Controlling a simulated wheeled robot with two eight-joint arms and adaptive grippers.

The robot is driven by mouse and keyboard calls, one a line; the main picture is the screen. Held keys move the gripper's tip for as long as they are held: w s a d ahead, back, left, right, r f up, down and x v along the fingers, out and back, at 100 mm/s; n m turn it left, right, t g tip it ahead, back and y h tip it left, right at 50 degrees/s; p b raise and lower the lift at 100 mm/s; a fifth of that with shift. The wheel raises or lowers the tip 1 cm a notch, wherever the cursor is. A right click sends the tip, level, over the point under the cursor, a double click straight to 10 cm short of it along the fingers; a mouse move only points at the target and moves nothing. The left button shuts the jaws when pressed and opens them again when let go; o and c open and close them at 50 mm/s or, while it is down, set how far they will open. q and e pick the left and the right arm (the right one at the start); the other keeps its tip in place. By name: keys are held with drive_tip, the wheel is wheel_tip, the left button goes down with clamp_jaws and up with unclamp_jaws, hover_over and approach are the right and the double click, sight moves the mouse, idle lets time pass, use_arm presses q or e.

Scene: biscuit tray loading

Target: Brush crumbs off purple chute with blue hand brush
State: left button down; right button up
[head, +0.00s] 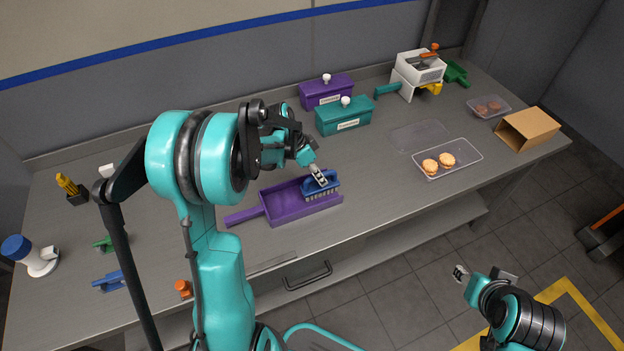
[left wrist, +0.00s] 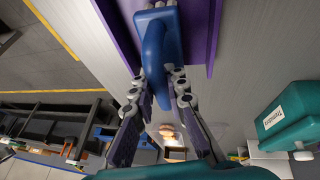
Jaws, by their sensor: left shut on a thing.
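The purple chute (head: 280,215) lies on the grey table, a shallow tray with a handle pointing left. The blue hand brush (head: 329,179) is at the chute's right end, bristles down, over or in the chute; whether the bristles touch its floor I cannot tell. My left gripper (head: 318,174) is shut on the brush's handle. In the left wrist view the blue brush (left wrist: 157,47) sits between the fingers of the gripper (left wrist: 160,80), with the purple chute (left wrist: 122,36) beyond. I cannot make out crumbs. My right gripper (head: 461,273) is away from the table at lower right; its jaw state is unclear.
Purple (head: 326,91) and teal (head: 343,117) lidded boxes stand behind the chute. A blue clip (head: 109,281) and orange object (head: 184,288) lie at front left.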

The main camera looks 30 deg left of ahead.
sight(308, 180)
use_arm(q)
drive_tip(key=shift+w+d, duration=0.15)
drive_tip(key=shift+w, duration=0.1)
drive_tip(key=shift+s+a+r, duration=0.1)
drive_tip(key=shift+s+a, duration=1.25)
drive_tip(key=shift+s, duration=0.25)
drive_tip(key=shift+s+a, duration=1.25)
drive_tip(key=shift+s, duration=0.25)
drive_tip(key=shift+w+a, duration=0.65)
drive_tip(key=shift+a, duration=0.1)
drive_tip(key=shift+w+d+b, duration=0.3)
drive_tip(key=shift+w+d, duration=1)
drive_tip(key=shift+w, duration=0.2)
drive_tip(key=shift+w+d, duration=1.3)
drive_tip(key=shift+w, duration=0.2)
drive_tip(key=shift+f, duration=0.25)
drive_tip(key=shift+s+a+f+b, duration=0.1)
drive_tip(key=shift+s+a+b, duration=0.05)
drive_tip(key=shift+s+a, duration=0.6)
drive_tip(key=shift+s+a+b, duration=0.15)
drive_tip(key=shift+s+a, duration=0.4)
drive_tip(key=shift+s, duration=0.3)
drive_tip(key=shift+s+a, duration=1.3)
drive_tip(key=shift+s, duration=0.15)
